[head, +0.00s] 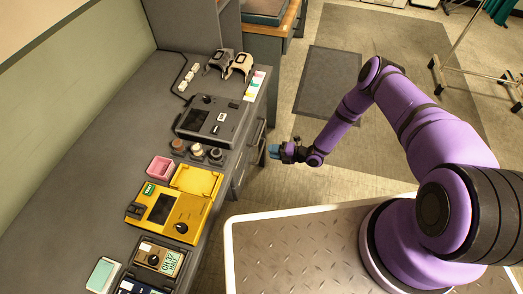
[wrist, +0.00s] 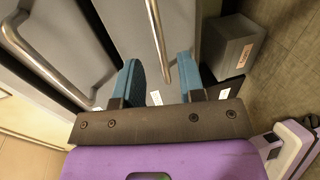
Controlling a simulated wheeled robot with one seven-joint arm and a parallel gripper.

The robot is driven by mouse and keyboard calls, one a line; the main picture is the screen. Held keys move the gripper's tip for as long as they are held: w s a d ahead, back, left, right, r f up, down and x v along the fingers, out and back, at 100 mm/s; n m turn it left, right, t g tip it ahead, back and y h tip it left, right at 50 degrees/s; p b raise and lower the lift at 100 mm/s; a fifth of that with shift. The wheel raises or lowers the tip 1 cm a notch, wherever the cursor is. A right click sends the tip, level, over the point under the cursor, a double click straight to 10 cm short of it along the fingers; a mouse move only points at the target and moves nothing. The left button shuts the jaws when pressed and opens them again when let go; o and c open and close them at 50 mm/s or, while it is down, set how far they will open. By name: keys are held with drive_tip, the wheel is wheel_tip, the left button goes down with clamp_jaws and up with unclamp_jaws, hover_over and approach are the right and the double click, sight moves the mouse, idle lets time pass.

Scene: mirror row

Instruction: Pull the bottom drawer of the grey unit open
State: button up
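The grey unit (head: 249,157) stands under the bench's right edge in the head view, its fronts seen steeply from above. In the wrist view, the drawer front nearer the floor (wrist: 177,20) carries a long metal bar handle (wrist: 157,40). It looks shut. My gripper (wrist: 160,78) is open, with one blue finger on each side of this handle's near end. I see no clear contact; the depth between fingers and bar is hard to judge. In the head view my gripper (head: 272,151) is just right of the unit, low beside it.
Another front with a bar handle (wrist: 45,65) is at the left in the wrist view. A grey box (wrist: 232,52) with a label stands by the unit. Devices, including a yellow case (head: 190,205), cover the bench (head: 85,150).

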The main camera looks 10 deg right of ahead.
sight(261, 150)
drive_tip(key=shift+x, duration=2.85)
clamp_jaws()
